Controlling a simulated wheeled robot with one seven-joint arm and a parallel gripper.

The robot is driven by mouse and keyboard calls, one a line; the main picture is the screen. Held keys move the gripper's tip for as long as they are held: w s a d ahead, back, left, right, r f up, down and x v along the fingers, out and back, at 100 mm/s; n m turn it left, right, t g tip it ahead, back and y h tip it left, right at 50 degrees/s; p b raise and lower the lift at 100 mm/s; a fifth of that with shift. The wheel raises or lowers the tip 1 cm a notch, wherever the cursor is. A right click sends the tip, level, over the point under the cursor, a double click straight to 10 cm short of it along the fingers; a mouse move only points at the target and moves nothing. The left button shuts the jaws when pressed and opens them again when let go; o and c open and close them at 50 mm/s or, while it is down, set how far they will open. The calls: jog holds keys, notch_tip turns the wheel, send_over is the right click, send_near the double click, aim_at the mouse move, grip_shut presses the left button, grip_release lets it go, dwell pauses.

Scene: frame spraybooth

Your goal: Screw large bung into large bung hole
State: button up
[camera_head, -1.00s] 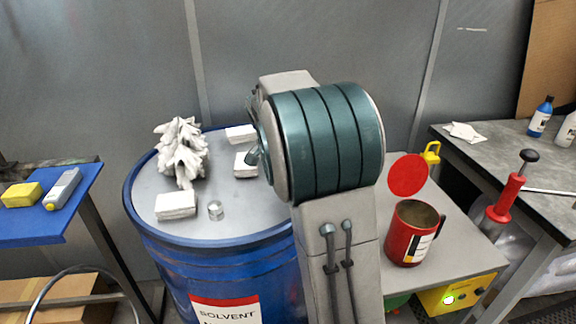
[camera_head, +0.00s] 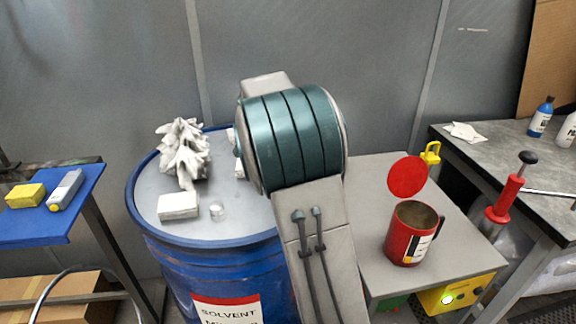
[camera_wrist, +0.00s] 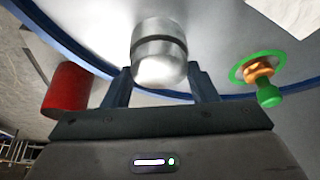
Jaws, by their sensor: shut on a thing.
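My gripper (camera_wrist: 160,85) is shut on a silver cylindrical bung (camera_wrist: 158,50) with a dark band around it, in the wrist view. The bung sits between the two fingers, over the grey lid of the blue drum. In the head view my arm hides the gripper and the held bung. The blue drum (camera_head: 165,265) stands at centre left, and a small silver cap (camera_head: 218,212) sits on its lid. A green ring fitting (camera_wrist: 258,68) with orange and green parts is on the lid, right of the bung in the wrist view. I cannot make out the large bung hole.
A crumpled white cloth (camera_head: 184,150) and a white block (camera_head: 178,206) lie on the lid.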

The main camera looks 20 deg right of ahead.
jog(key=m+g+p, duration=0.1)
jog(key=m, duration=0.1)
jog(key=shift+w+r+m+p, duration=0.1)
jog(key=shift+r+m+p, duration=0.05)
jog(key=shift+m+p, duration=0.25)
jog(key=shift+m+g+p, duration=0.35)
jog(key=shift+m+g, duration=0.05)
jog(key=shift+m, duration=0.5)
jog(key=o, duration=0.8)
jog(key=shift+d+f, duration=0.1)
jog(key=shift+f, duration=0.1)
